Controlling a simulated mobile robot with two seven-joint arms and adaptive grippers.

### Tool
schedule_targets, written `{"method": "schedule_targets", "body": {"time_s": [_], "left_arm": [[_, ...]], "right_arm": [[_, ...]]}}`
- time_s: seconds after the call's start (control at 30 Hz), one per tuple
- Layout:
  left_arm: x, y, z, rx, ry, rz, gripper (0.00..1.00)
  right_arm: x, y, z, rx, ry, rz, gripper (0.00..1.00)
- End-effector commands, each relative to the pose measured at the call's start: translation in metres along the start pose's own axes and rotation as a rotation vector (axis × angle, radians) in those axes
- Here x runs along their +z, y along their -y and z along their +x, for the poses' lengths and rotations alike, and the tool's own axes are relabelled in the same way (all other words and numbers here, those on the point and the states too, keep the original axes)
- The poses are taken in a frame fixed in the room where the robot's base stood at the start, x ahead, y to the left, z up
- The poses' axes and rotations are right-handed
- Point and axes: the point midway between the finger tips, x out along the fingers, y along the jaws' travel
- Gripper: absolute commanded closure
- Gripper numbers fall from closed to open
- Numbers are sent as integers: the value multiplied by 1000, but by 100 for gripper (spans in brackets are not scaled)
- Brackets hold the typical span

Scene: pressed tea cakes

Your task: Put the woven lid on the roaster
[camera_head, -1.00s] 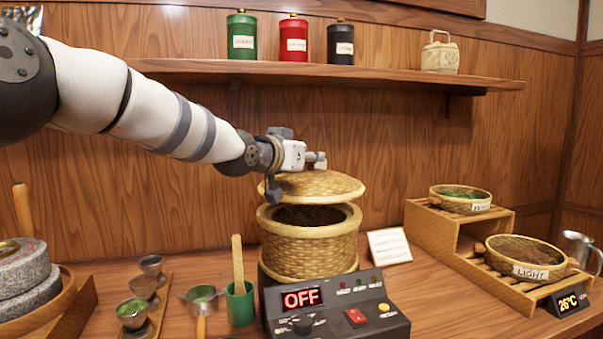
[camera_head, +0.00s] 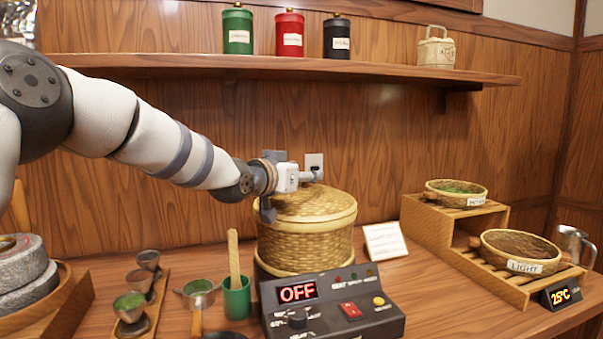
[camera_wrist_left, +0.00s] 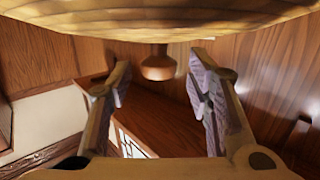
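The woven lid (camera_head: 310,202) sits level on top of the round woven roaster (camera_head: 305,250), with no dark opening showing between them from the front. My left gripper (camera_head: 290,190) is at the top of the lid, on its left and middle part. In the left wrist view the lid (camera_wrist_left: 150,22) fills the top edge, and its brown knob (camera_wrist_left: 158,66) hangs between my two finger pads (camera_wrist_left: 160,85). The fingers are apart, with a gap on each side of the knob. My right gripper cannot be made out.
The control box (camera_head: 330,306) reading OFF stands in front of the roaster. A green cup (camera_head: 237,300) with a wooden stick is to its left, and a white card (camera_head: 385,241) to its right. A wooden shelf (camera_head: 330,68) runs above. A small unclear dark shape (camera_head: 225,335) is at the bottom edge.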

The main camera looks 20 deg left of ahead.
Motion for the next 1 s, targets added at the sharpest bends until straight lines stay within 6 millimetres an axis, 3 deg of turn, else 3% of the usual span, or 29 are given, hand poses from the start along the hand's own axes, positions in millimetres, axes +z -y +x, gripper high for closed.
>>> {"method": "schedule_targets", "body": {"time_s": [0.23,0.33,0.47,0.7,1.0], "left_arm": [[-2,0,0,0,-1,0,54],[-13,0,-2,0,-3,1,54],[-11,0,-29,1,1,-1,54],[-12,1,-99,-2,-3,-8,54],[-11,0,-122,0,0,-1,54]], "right_arm": [[0,0,0,0,0,0,60],[0,0,0,0,0,0,60],[2,0,2,0,8,0,60],[0,0,0,0,2,0,60],[1,0,1,0,3,0,60]]}}
